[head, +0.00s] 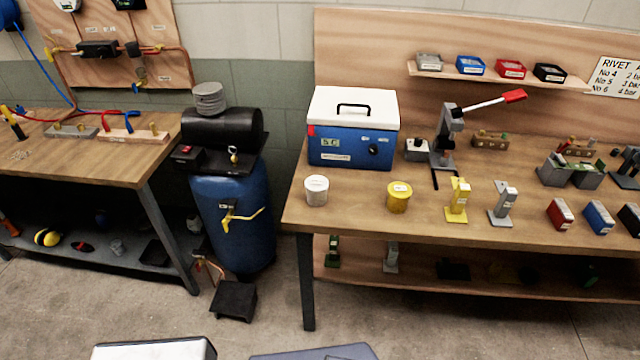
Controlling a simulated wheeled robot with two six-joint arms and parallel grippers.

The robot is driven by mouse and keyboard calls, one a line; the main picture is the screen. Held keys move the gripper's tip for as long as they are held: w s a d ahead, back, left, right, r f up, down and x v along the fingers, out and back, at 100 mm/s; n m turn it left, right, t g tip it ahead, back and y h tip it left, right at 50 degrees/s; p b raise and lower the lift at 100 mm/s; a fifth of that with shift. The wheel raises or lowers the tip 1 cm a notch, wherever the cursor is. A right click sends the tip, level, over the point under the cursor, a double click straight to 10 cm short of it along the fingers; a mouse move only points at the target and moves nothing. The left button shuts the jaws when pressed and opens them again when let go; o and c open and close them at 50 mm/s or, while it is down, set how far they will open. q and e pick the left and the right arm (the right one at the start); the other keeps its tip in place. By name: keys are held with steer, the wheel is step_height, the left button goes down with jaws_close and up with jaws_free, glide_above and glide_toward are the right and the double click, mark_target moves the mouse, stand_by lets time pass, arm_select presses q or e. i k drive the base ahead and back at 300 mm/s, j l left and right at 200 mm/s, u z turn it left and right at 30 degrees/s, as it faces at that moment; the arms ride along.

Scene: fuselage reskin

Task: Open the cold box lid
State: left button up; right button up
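The cold box (350,147) stands at the left end of the right-hand workbench. Its body is blue, with a small display and a dark knob on the front. Its white lid (375,106) lies shut on top, with a black handle (353,107) on it. A small red piece (311,131) shows at the lid's left front edge. Neither of my grippers is in view.
A white tub (316,190) and a yellow tub (399,197) stand in front of the box. A lever press (447,140) with a red handle stands to its right. A blue compressor tank (232,225) fills the gap between the benches.

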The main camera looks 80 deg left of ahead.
mark_target(330, 105)
steer(key=k+u, duration=0.1)
steer(key=u, duration=2.4)
